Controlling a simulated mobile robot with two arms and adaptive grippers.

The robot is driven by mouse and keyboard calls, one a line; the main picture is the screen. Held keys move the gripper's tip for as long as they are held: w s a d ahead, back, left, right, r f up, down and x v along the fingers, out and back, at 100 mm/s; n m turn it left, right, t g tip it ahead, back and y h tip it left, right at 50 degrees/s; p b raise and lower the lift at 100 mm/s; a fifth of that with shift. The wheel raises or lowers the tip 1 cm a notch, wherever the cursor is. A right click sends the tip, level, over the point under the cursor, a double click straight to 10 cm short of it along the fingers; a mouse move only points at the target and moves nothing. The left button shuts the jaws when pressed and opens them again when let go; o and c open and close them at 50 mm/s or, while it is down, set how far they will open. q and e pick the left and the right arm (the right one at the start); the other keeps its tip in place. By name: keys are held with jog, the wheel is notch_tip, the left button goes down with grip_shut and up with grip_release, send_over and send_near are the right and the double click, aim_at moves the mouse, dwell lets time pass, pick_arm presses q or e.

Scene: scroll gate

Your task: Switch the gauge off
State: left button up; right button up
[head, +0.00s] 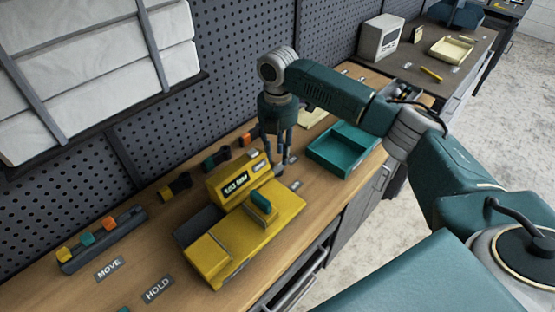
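The gauge (222,243) is a yellow block on the wooden bench, with a raised housing. Its small dark display (236,184) is lit and seems to read "162 MM". A teal block or slider (261,202) sits on its top. A small light label or button (257,167) is on the housing right of the display. My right gripper (284,163) points down just right of and behind the housing. Its fingers look close together, and I cannot tell if they touch the gauge or whether anything is between them. My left gripper is not in view.
A teal tray (343,148) stands right of the gauge. A rack with coloured blocks (102,238) and the labels MOVE (109,269) and HOLD (158,288) lie at left. Bare bench shows left of the gauge.

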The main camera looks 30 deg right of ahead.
aim_at(277, 169)
notch_tip(277, 169, down, 4)
jog(key=shift+w+r+p, duration=0.1)
jog(key=shift+w+p, duration=0.05)
jog(key=shift+p, duration=0.15)
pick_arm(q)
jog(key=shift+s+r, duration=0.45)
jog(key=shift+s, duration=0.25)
pick_arm(e)
jog(key=shift+f, duration=0.25)
grip_shut()
